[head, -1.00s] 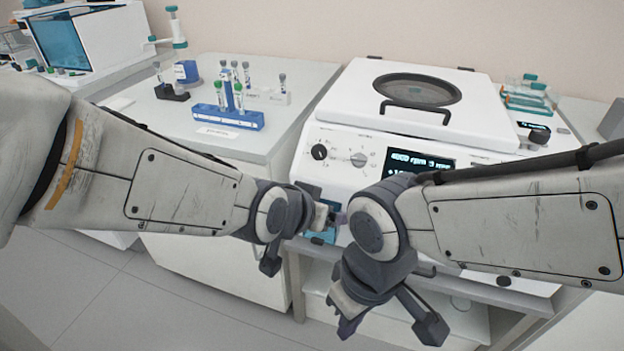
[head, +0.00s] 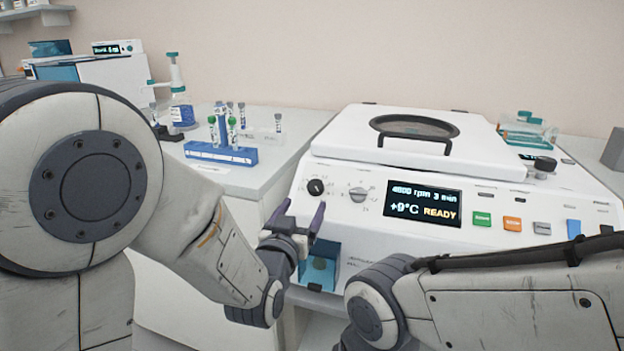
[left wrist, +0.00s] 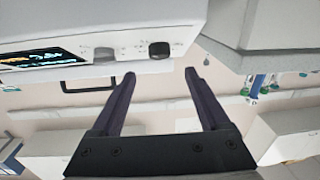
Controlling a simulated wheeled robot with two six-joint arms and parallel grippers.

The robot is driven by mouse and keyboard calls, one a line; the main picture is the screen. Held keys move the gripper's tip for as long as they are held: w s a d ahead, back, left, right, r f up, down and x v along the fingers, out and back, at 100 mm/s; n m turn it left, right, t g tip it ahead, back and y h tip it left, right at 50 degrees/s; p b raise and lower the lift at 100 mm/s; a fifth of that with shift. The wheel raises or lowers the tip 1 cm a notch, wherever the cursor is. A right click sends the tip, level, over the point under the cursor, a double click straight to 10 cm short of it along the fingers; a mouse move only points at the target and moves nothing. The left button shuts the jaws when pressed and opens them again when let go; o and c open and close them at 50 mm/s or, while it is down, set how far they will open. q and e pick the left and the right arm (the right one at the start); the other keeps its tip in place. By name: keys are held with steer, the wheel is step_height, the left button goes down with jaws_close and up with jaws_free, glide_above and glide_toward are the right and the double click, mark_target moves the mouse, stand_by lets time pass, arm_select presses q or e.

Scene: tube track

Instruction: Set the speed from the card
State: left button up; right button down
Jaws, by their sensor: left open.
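The white centrifuge (head: 460,170) has a display (head: 424,203) reading 4000 rpm, 3 min, +9°C, READY. Left of it on the front panel are a black knob (head: 316,187) and a grey knob (head: 358,195). My left gripper (head: 300,207) is open and empty, its fingers pointing up just below and left of the black knob, apart from it. In the left wrist view the black knob (left wrist: 159,50) lies beyond and between the fingertips (left wrist: 160,75). A small white label (head: 212,168) lies by the tube rack; its text is unreadable. My right gripper is out of view.
A blue tube rack (head: 222,154) stands on the left bench. A teal holder (head: 320,268) sits low on the centrifuge front, close to my left gripper. Green (head: 481,219) and orange (head: 512,223) buttons are right of the display. My right forearm crosses the lower right.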

mark_target(314, 188)
arm_select(q)
steer(key=x, duration=0.8)
steer(key=shift+w, duration=0.1)
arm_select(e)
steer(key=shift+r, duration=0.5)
arm_select(q)
jaws_close()
steer(key=shift+d+n, duration=0.1)
steer(key=shift+n, duration=0.2)
